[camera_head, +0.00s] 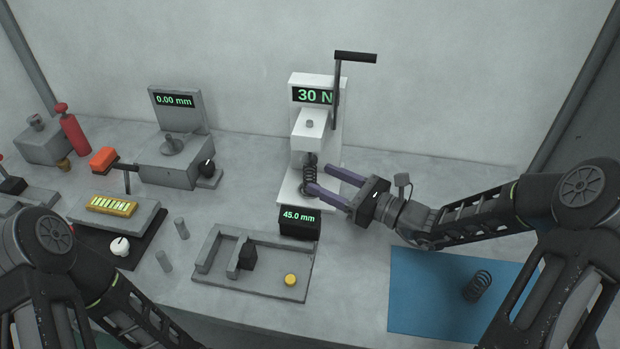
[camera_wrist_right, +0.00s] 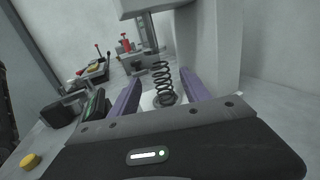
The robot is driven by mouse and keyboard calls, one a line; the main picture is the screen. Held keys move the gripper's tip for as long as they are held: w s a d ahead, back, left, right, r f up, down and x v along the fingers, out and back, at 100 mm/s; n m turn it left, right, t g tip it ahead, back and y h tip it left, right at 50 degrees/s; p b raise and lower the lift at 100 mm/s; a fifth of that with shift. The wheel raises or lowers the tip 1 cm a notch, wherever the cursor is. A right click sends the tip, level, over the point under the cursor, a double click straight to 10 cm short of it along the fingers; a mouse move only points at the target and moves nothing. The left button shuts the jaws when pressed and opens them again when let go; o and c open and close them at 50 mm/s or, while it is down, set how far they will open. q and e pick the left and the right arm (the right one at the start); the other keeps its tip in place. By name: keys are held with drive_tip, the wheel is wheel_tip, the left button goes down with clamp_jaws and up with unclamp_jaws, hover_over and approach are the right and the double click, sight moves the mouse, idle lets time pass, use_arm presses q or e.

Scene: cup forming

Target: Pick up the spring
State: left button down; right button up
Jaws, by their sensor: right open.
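A dark coil spring (camera_head: 309,174) stands upright on the base of the white press tester, under its head. It also shows in the right wrist view (camera_wrist_right: 162,84), between and a little beyond my fingers. My right gripper (camera_head: 320,178) is open, its two purple fingers pointing left at the spring, one toward the back and one toward the front. I cannot tell whether either finger touches the spring. A second dark spring (camera_head: 478,286) stands on the blue mat (camera_head: 425,300) at the front right. My left gripper is out of view; only my left arm links show.
The white tester (camera_head: 335,110) reads 30 N and has a lever on top. A black 45.0 mm display (camera_head: 299,222) stands just in front of it. A grey tray (camera_head: 265,285) holds a yellow disc (camera_head: 290,280). Other grey devices stand at the left.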

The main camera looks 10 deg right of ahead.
sight(316, 176)
drive_tip(key=x, duration=0.5)
drive_tip(key=shift+w+d+f, duration=0.1)
idle(0.4)
clamp_jaws()
idle(0.4)
